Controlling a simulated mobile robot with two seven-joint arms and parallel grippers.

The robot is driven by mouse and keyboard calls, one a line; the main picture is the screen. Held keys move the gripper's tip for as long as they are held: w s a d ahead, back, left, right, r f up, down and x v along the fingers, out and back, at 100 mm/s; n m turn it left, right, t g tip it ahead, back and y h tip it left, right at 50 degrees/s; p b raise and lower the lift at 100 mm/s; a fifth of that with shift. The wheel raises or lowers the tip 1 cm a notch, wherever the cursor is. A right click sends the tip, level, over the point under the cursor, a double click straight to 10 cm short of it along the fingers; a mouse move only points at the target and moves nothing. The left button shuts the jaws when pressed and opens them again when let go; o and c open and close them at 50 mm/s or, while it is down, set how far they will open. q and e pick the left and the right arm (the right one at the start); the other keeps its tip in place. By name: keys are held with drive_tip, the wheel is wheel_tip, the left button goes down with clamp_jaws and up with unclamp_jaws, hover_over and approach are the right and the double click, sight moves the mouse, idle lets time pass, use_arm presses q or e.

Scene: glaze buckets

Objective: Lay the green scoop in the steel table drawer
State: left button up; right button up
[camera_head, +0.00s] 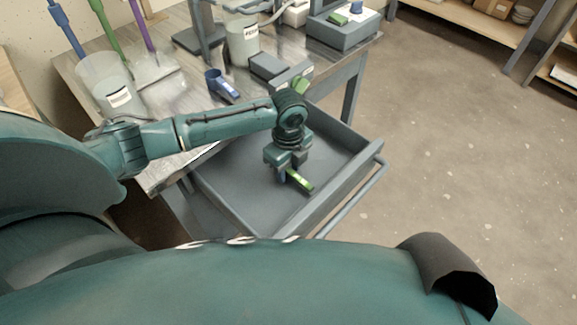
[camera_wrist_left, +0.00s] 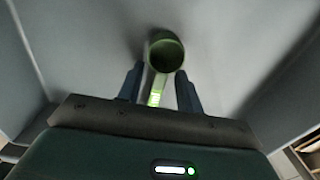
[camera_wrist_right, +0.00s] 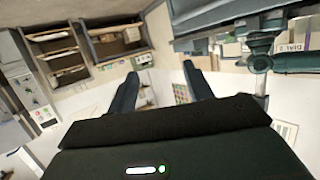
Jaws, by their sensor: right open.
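The green scoop (camera_head: 300,181) is inside the pulled-out grey steel drawer (camera_head: 235,177), low over or on its floor; contact with the floor is hard to judge. My left gripper (camera_head: 289,172) points down into the drawer above it. In the left wrist view, the scoop's round cup (camera_wrist_left: 165,52) lies beyond the fingertips. Its bright handle runs back between the fingers of my left gripper (camera_wrist_left: 160,75), with a narrow gap on each side, so the gripper looks open around it. My right gripper (camera_wrist_right: 202,82) is open and empty, away from the table.
The table (camera_head: 165,100) behind the drawer carries a blue scoop (camera_head: 220,84), a labelled bucket (camera_head: 243,42), another bucket (camera_head: 105,85) with long handles, and a grey box (camera_head: 342,30). The drawer's front wall and bar handle (camera_head: 350,200) stand near the gripper. Open floor lies to the right.

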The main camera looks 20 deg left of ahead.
sight(289, 169)
use_arm(q)
wheel_tip(289, 169, up, 12)
drive_tip(key=p, duration=0.3)
drive_tip(key=shift+r, duration=0.2)
use_arm(e)
drive_tip(key=r, duration=0.1)
drive_tip(key=d+r, duration=0.1)
drive_tip(key=r+m, duration=0.1)
drive_tip(key=shift+s+d+r+t+h, duration=0.2)
drive_tip(key=shift+s+r+t+h, duration=0.05)
drive_tip(key=shift+s+t+h, duration=0.1)
drive_tip(key=shift+s+f, duration=0.1)
drive_tip(key=shift+f, duration=0.05)
